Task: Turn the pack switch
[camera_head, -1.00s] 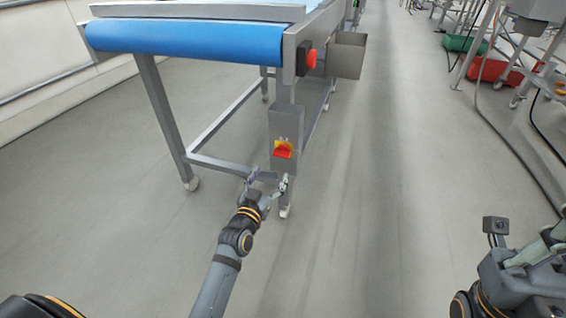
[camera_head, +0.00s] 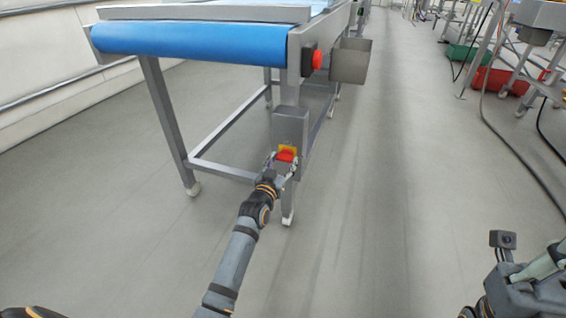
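The pack switch is a red handle (camera_head: 286,156) on a yellow plate (camera_head: 288,148), on the front of a grey box (camera_head: 290,125) fixed to the leg of the conveyor table. My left gripper (camera_head: 283,163) is right at the red handle, with one finger on each side of it. The fingers look spread apart, and whether they touch the handle cannot be told. The lower part of the box is hidden behind the gripper. My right arm is at the lower right edge, and its gripper fingers are not clearly seen.
The blue-belted conveyor table (camera_head: 190,40) stands above on steel legs. A red push button (camera_head: 318,60) and a steel bin (camera_head: 350,62) are on its right side. Red (camera_head: 497,80) and green (camera_head: 460,53) crates and hoses lie at the right. The middle floor is clear.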

